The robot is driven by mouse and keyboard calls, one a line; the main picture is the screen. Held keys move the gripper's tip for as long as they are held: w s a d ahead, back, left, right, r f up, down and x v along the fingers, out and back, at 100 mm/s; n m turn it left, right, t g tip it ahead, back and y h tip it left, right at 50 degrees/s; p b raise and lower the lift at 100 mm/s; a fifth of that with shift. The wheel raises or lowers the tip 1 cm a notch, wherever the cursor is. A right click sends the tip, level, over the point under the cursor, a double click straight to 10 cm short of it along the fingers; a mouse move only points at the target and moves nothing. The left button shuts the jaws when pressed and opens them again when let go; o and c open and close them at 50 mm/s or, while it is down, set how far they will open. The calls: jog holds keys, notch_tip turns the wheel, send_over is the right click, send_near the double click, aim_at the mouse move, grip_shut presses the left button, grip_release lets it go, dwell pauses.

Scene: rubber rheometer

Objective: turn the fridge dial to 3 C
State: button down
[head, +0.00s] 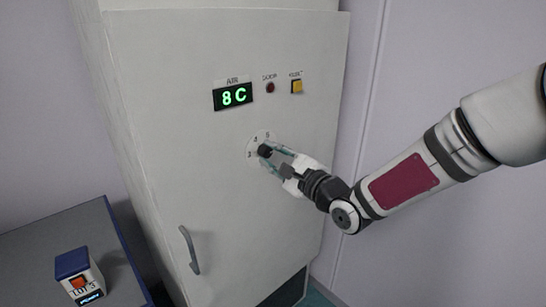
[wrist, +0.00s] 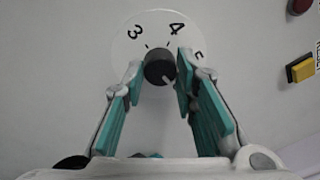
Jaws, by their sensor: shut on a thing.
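The fridge dial is a black knob (head: 264,151) on a round white plate with numbers, on the front of the white fridge (head: 225,185). In the wrist view the black knob (wrist: 159,68) sits below the printed 3 and 4, with a partly hidden 5 at right. A small pale mark shows on the knob's lower right; I cannot tell for sure which number it indicates. My gripper (head: 271,155) is shut on the knob, with teal-padded fingers (wrist: 160,76) on its left and right sides. The green display (head: 233,96) reads 8 C.
A red round light (head: 270,87) and a yellow square button (head: 296,86) are above the dial. A grey handle (head: 189,249) is lower left on the door. A blue-and-white device (head: 79,274) stands on a grey table (head: 62,226) at left.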

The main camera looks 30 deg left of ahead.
jog(key=n+b, duration=0.2)
jog(key=n, duration=0.2)
jog(key=shift+f+n, duration=0.15)
jog(key=shift+n, duration=0.15)
jog(key=n+b, duration=0.2)
jog(key=n, duration=0.2)
jog(key=shift+n+y, duration=0.3)
jog(key=n+b, duration=0.3)
jog(key=n, duration=0.2)
jog(key=shift+w, duration=0.1)
jog(key=n+b, duration=0.3)
jog(key=n, duration=0.1)
jog(key=shift+f+n+g+y, duration=0.1)
jog(key=shift+n+g+y, duration=0.2)
jog(key=shift+n+g, duration=0.1)
jog(key=n+b, duration=0.3)
jog(key=n, duration=0.1)
jog(key=shift+d+n+b, duration=0.1)
jog(key=shift+n+b, duration=0.2)
jog(key=shift+n, duration=0.1)
jog(key=n+b, duration=0.3)
jog(key=n, duration=0.1)
jog(key=shift+n+g, duration=0.4)
jog(key=n+b, duration=0.3)
jog(key=n, duration=0.1)
jog(key=shift+n+b, duration=0.3)
jog(key=shift+b, duration=0.05)
jog(key=shift+w+n+b, duration=0.1)
jog(key=shift+n+b, duration=1.1)
jog(key=shift+n, duration=0.7)
